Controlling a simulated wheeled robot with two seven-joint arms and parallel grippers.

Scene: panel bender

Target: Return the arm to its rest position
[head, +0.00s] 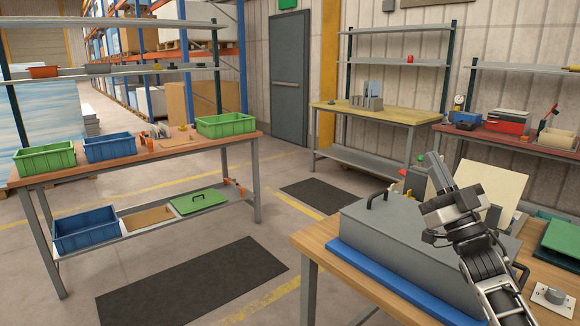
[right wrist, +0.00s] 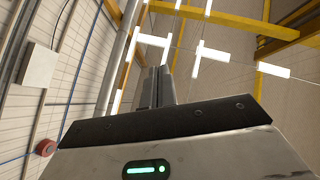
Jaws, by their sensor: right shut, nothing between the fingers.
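My right gripper (head: 438,170) is raised above the grey metal box (head: 372,240) on the wooden bench at the lower right. It points up and to the left in the head view, its fingers together and empty. In the right wrist view the shut fingers (right wrist: 157,88) point up towards the ceiling lights and yellow beams. The gripper appears clear of the box, with no contact visible. My left gripper does not show in either view.
The wooden bench (head: 318,244) carries a blue slab (head: 400,287) under the grey box and a green item (head: 562,238) at the right. A worktable (head: 175,150) with green and blue bins stands at the left. Dark mats (head: 190,285) lie on the open floor between.

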